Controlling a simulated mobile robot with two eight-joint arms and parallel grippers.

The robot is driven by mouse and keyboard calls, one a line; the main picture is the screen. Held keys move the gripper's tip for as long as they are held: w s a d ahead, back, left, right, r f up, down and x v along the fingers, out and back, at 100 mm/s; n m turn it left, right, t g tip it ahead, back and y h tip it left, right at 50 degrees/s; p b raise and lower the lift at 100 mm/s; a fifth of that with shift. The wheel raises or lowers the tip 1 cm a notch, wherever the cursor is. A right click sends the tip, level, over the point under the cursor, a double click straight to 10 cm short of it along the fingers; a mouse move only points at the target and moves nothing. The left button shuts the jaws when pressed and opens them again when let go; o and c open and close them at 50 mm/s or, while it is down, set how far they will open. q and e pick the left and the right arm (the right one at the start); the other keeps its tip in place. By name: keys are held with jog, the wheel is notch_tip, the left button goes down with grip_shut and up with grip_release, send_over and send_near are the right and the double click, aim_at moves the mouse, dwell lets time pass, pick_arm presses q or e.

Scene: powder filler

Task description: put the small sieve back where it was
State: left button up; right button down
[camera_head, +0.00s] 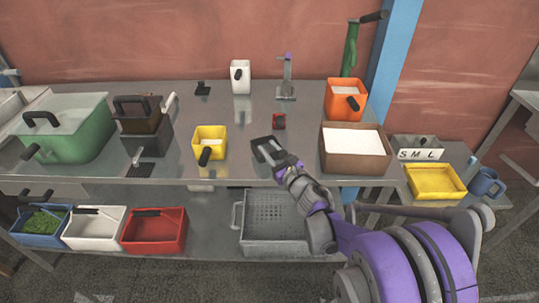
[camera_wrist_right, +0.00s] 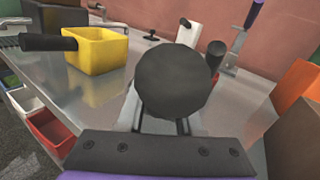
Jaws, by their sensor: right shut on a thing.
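My right gripper (camera_head: 282,163) reaches in over the front of the steel bench. It is shut on a dark handle, whose rounded end (camera_wrist_right: 180,85) fills the middle of the wrist view. The held thing, seemingly the small sieve (camera_head: 266,148), shows in the head view as a small dark square frame just beyond the fingers. Its mesh cannot be made out, and I cannot tell whether it touches the bench. A rack marked S M L (camera_head: 418,154) stands on the side table at the right; what its slots hold is unclear. My left gripper is not in view.
Left of the gripper stands a yellow scoop (camera_head: 210,140); right, a brown box of white powder (camera_head: 355,150) and an orange scoop (camera_head: 345,98). A yellow tray (camera_head: 436,181) sits before the rack, a blue mug (camera_head: 486,184) beside it. A small red-black object (camera_head: 279,121) lies behind.

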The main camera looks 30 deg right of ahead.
jog(key=shift+f, duration=0.75)
jog(key=shift+f, duration=0.2)
jog(key=c, duration=0.6)
grip_release()
jog(key=shift+r, duration=0.15)
